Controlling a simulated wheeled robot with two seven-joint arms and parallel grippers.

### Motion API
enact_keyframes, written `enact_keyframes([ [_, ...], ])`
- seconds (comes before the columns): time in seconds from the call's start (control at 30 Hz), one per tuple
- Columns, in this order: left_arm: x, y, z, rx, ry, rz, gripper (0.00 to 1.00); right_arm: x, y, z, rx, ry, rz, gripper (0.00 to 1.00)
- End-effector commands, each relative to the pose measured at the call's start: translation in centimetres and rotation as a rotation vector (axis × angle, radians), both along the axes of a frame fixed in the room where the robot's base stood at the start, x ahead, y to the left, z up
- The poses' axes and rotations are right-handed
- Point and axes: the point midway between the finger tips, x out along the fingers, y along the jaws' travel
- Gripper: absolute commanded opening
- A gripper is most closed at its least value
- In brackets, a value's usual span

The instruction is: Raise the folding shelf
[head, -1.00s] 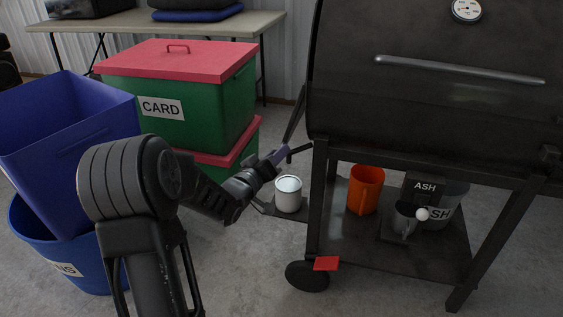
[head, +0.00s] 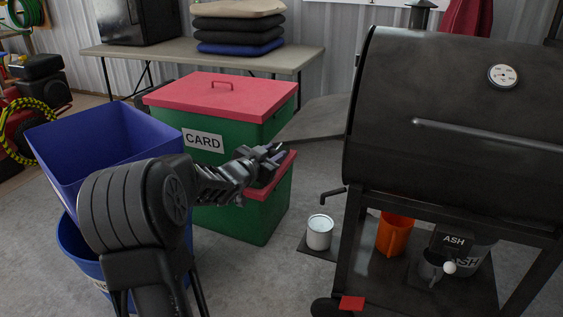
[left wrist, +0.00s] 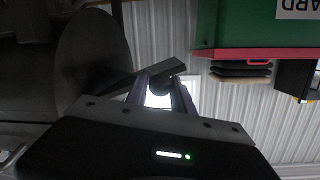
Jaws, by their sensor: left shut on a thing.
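The folding shelf (head: 318,118) is a grey flat panel at the left side of the dark barrel grill (head: 450,130). It stands out from the grill to the left and looks near level. My left gripper (head: 272,153) is at the shelf's outer left end, over the red-lidded boxes. In the left wrist view my left gripper (left wrist: 160,92) has its purple fingers closed around the end of a dark bar-like edge (left wrist: 120,88), likely the shelf seen edge-on. The exact grip is dark and partly hidden. My right gripper is out of view.
Green boxes with red lids (head: 225,92) stand just beyond my left arm. Blue bins (head: 105,145) are at left. A white can (head: 319,232) stands on a low plate below the shelf. An orange pot (head: 394,234) and ash containers (head: 455,245) sit on the grill's lower rack.

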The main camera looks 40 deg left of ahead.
Motion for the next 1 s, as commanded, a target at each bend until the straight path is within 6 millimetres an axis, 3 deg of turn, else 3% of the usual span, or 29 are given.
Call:
enact_keyframes([
  [0.03,-0.4,1.0,1.8,0.043,0.002,0.016,0.0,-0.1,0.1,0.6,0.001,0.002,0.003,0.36],
  [0.1,-0.5,1.2,2.8,0.098,0.021,0.015,0.0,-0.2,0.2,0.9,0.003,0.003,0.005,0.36],
  [0.4,-0.6,1.4,6.0,0.265,0.081,0.015,0.0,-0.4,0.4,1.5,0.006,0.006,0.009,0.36],
  [1.0,-0.4,1.2,7.1,0.321,0.097,0.01,0.0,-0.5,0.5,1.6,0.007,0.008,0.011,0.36],
])
